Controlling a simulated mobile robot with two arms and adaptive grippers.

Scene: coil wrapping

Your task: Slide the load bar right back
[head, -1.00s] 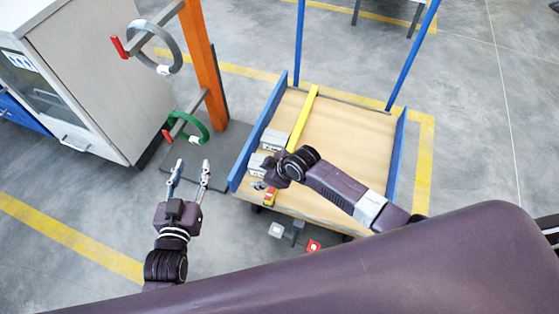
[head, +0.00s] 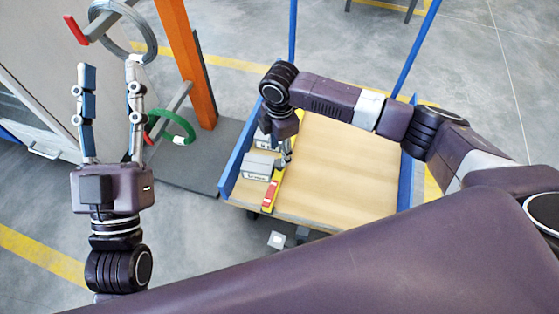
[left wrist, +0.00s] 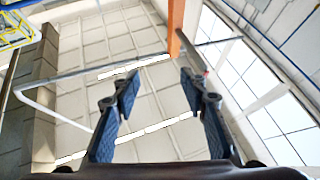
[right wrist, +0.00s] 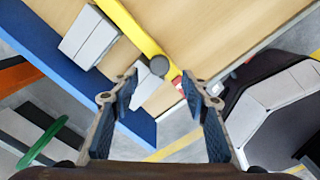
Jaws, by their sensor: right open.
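The yellow load bar (head: 277,188) lies along the left side of the wooden cart deck (head: 345,165), its red-marked end near the front edge. Its far part is hidden behind my right arm in the head view. My right gripper (head: 287,158) points down over the bar. In the right wrist view, the bar (right wrist: 145,38) runs down to between and just beyond the open fingertips (right wrist: 160,86); I cannot tell whether they touch it. My left gripper (head: 110,72) is raised left of the cart, open and empty, and its open fingers also show in the left wrist view (left wrist: 157,76).
Grey blocks (head: 257,165) sit on the deck left of the bar. Blue side walls (head: 238,157) edge the cart. An orange post (head: 187,65) carries a grey coil (head: 150,42) and a green coil (head: 185,122) near my left gripper. The deck's right part is clear.

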